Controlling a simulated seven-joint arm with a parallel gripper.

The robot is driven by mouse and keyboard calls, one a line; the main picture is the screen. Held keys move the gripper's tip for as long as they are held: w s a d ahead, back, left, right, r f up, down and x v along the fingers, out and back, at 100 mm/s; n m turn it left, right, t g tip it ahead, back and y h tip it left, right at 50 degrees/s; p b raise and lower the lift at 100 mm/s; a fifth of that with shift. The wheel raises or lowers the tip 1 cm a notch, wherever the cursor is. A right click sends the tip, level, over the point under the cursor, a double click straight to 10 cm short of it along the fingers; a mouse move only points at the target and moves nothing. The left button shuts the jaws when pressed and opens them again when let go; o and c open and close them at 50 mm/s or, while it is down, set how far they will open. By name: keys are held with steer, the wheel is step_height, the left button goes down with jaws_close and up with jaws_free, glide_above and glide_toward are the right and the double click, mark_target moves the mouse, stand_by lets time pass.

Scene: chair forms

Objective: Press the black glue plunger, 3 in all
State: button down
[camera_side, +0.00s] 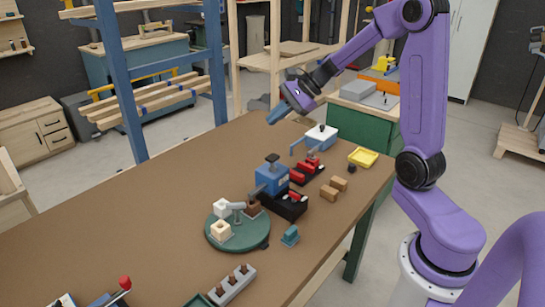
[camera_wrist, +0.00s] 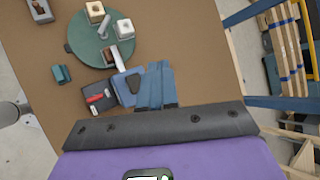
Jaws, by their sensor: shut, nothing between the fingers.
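The black glue plunger (camera_side: 272,157) tops a blue glue unit (camera_side: 271,179) on the brown table. In the wrist view the plunger (camera_wrist: 133,84) shows as a dark shape on the blue unit (camera_wrist: 122,80), just left of my fingers. My gripper (camera_side: 275,115) has blue fingers and is shut and empty. It is above the table's far side, up and clear of the plunger. In the wrist view its fingertips (camera_wrist: 155,72) lie together. A green round turntable (camera_side: 225,243) stands in front of the glue unit, carrying light and brown blocks.
A black tray with red parts (camera_side: 287,206) sits beside the glue unit. A teal block (camera_side: 290,236) is to the right.

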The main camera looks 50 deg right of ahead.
steer(key=shift+f, duration=0.1)
stand_by(0.3)
glide_toward(270, 156)
steer(key=shift+w+a+f, duration=0.65)
steer(key=shift+w+a, duration=0.3)
steer(key=shift+w+a+f, duration=0.6)
steer(key=shift+w+a, duration=0.35)
steer(key=shift+f, duration=0.15)
stand_by(0.7)
steer(key=shift+f, duration=0.25)
steer(key=shift+f, duration=1)
stand_by(1.4)
steer(key=shift+r, duration=1.45)
steer(key=shift+r, duration=0.1)
steer(key=shift+r, duration=2.4)
